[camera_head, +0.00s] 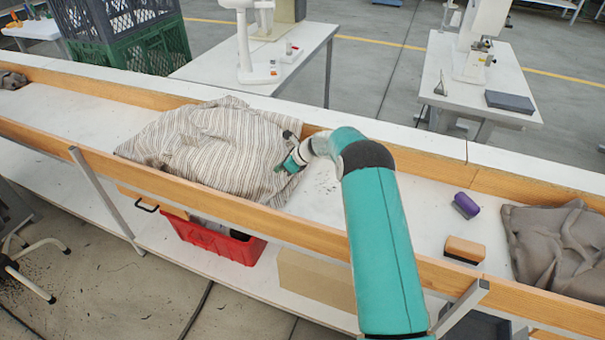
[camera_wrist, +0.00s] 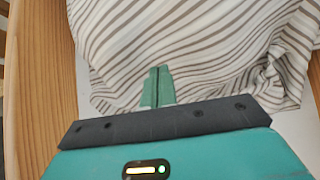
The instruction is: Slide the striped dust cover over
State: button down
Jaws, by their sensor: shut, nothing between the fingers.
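The striped dust cover (camera_head: 208,148) is a rumpled cream cloth with brown stripes. It lies in a heap in the left half of the wood-edged trough, between the two rails. My gripper (camera_head: 290,164) is at the right end of the cloth, and my arm reaches to it from the lower right. In the wrist view the closed fingertips (camera_wrist: 157,86) lie over the near edge of the striped cloth (camera_wrist: 190,45). The fingers are shut with no cloth between them. I cannot tell whether they press on the cloth. Whatever lies under the cover is hidden.
The front wooden rail (camera_head: 330,239) runs along the trough. Right of my arm are a purple block (camera_head: 465,205), a wood-backed brush (camera_head: 464,249) and a grey-brown cloth (camera_head: 560,245). White floor (camera_head: 322,195) shows bare beside the striped cover. A red crate (camera_head: 215,240) sits below.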

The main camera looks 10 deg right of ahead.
jog(key=shift+w+a, duration=0.8)
jog(key=shift+a, duration=0.35)
